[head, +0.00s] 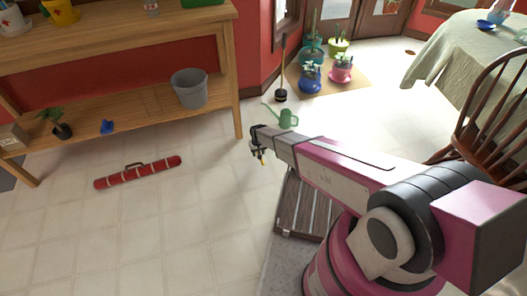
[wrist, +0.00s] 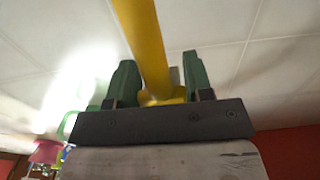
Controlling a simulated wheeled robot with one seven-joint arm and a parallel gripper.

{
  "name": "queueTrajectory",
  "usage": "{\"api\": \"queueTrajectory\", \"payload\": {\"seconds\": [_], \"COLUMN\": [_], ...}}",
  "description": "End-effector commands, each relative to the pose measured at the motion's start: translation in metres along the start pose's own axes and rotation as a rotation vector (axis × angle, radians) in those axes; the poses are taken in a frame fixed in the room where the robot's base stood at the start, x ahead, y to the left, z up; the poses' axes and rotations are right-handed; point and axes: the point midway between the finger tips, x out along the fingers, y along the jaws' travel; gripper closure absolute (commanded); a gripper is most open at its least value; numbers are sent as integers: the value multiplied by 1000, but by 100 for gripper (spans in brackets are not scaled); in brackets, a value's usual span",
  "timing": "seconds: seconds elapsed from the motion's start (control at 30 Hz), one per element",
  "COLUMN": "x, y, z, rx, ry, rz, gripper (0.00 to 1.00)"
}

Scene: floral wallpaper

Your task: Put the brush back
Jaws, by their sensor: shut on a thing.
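My gripper (head: 258,148) is shut on a slim yellow handle (wrist: 145,45), which I take to be the brush. In the wrist view my green-padded fingers (wrist: 158,78) stand on both sides of it. The handle runs out past the top edge of that view, so its far end is hidden. In the head view only a small yellow bit (head: 262,158) shows under my gripper, above the tiled floor and right of the wooden shelf table.
A two-level wooden table (head: 120,40) carries a grey bucket (head: 190,88) on its lower shelf. A green watering can (head: 281,117), a black-ended upright stick (head: 281,95) and several potted plants stand beyond.

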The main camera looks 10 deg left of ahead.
Motion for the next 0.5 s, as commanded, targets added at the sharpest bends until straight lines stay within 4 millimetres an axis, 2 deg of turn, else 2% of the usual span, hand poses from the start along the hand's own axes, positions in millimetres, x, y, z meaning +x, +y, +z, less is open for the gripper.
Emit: {"api": "queueTrajectory", "payload": {"seconds": [0.5], "x": [59], "y": [68], "z": [-65], "rx": [1], "ry": [0], "rz": [0], "gripper": [72]}}
